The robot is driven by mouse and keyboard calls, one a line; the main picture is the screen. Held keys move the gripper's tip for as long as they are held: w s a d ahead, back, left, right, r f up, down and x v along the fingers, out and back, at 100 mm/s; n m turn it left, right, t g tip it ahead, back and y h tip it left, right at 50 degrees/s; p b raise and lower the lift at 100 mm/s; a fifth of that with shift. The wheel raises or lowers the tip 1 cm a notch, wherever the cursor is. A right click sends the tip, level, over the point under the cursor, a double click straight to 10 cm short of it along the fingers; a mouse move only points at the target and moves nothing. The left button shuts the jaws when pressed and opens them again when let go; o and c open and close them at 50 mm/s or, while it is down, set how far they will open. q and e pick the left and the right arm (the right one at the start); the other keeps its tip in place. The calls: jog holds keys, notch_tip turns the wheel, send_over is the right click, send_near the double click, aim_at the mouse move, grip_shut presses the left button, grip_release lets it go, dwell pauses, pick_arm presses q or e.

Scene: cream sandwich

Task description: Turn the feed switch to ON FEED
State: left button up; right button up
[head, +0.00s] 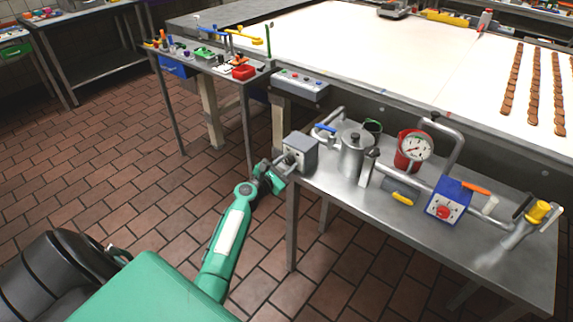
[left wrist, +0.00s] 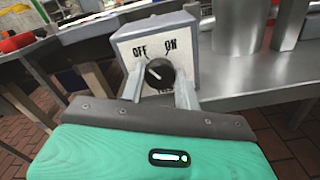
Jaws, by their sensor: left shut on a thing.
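The feed switch is a grey box (head: 301,152) at the left corner of the metal side table. In the left wrist view its pale front plate (left wrist: 185,48) reads OFF at left and ON at right. A round black knob (left wrist: 158,74) sits below the words, and its white mark points up and left, toward OFF. My left gripper (head: 281,165) reaches the box front; in the left wrist view its two fingers (left wrist: 160,82) stand on both sides of the knob, shut on it. My right gripper is not in view.
A grey button panel (head: 301,85) is on the conveyor's edge behind. The tiled floor left of the table is clear.

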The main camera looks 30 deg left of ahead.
pick_arm(q)
jog(key=shift+f+m+b, duration=0.15)
jog(key=shift+m+b, duration=0.3)
jog(key=shift+m, duration=0.05)
jog(key=m+b, duration=0.3)
jog(key=m, duration=0.1)
jog(key=shift+f, duration=0.1)
jog(key=shift+m+b, duration=0.75)
jog(key=shift+m, duration=0.25)
jog(key=m+b, duration=0.2)
jog(key=m, duration=0.2)
jog(key=shift+m, duration=0.4)
jog(key=shift+r+m+b, duration=0.2)
jog(key=shift+m+b, duration=0.4)
jog(key=shift+m, duration=0.4)
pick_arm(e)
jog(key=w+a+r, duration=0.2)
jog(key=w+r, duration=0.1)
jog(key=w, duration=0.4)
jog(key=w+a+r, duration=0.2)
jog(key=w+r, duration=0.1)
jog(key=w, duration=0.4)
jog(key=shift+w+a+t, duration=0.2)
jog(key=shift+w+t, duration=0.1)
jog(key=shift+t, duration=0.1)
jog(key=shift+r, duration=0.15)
pick_arm(q)
jog(key=o, duration=1)
